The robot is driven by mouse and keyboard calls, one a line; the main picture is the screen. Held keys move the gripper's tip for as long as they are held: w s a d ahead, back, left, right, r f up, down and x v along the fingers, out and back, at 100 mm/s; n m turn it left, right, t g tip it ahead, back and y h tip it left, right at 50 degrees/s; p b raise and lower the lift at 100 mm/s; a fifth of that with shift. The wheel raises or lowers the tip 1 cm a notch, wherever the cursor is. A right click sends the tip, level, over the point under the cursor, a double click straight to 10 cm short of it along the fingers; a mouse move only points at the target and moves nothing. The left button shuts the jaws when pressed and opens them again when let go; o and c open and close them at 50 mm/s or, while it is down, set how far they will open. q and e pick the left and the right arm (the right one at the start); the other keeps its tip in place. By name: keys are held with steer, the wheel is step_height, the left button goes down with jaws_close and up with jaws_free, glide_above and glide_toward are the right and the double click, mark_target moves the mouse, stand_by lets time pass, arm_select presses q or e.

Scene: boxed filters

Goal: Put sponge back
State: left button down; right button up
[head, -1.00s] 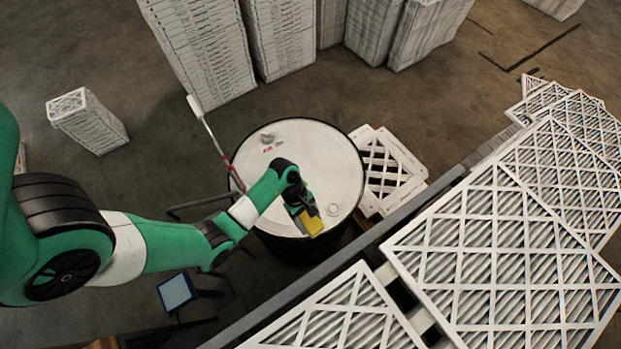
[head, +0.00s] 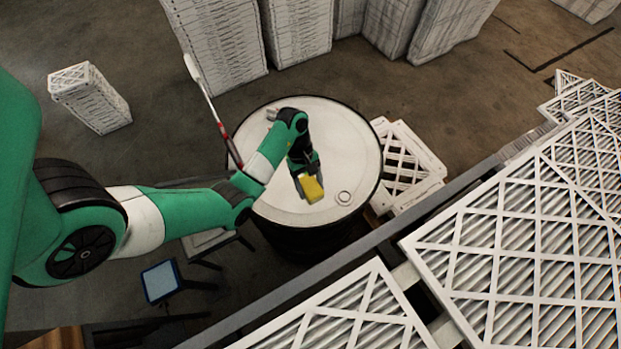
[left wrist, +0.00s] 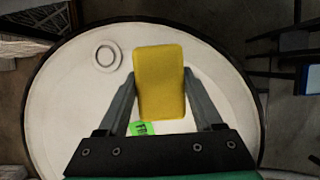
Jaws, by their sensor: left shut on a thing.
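The yellow sponge (head: 312,188) is held between the fingers of my left gripper (head: 306,184), over the white top of a drum (head: 270,207). In the left wrist view the sponge (left wrist: 160,75) sits between the two grey fingers of the gripper (left wrist: 160,90), with the round drum top (left wrist: 70,110) behind it. I cannot tell whether the sponge touches the drum top. My right gripper is not in view.
A long-handled tool (head: 212,110) leans at the drum's left side. Stacked white filters (head: 215,50) stand behind. Filter panels (head: 520,250) lie along a rail (head: 380,235) at the right. A small blue-topped stand (head: 160,281) is at lower left.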

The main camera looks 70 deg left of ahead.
mark_target(310, 185)
arm_select(q)
steer(key=f, duration=0.1)
steer(key=a+f, duration=0.1)
steer(key=a+f+b, duration=0.1)
steer(key=shift+w+a+f, duration=0.15)
steer(key=shift+w+f, duration=0.15)
steer(key=shift+w, duration=0.05)
steer(key=shift+w+a+f, duration=0.15)
steer(key=shift+a, duration=0.15)
steer(key=shift+a+f, duration=0.1)
steer(key=shift+f, duration=0.15)
step_height(310, 185, down, 3)
steer(key=shift+f+b, duration=0.1)
steer(key=shift+b, duration=0.7)
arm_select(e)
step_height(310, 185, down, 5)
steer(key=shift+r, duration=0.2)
arm_select(q)
steer(key=c, duration=0.5)
jaws_free()
steer(key=shift+f, duration=0.1)
steer(key=o, duration=0.5)
steer(key=shift+c, duration=0.2)
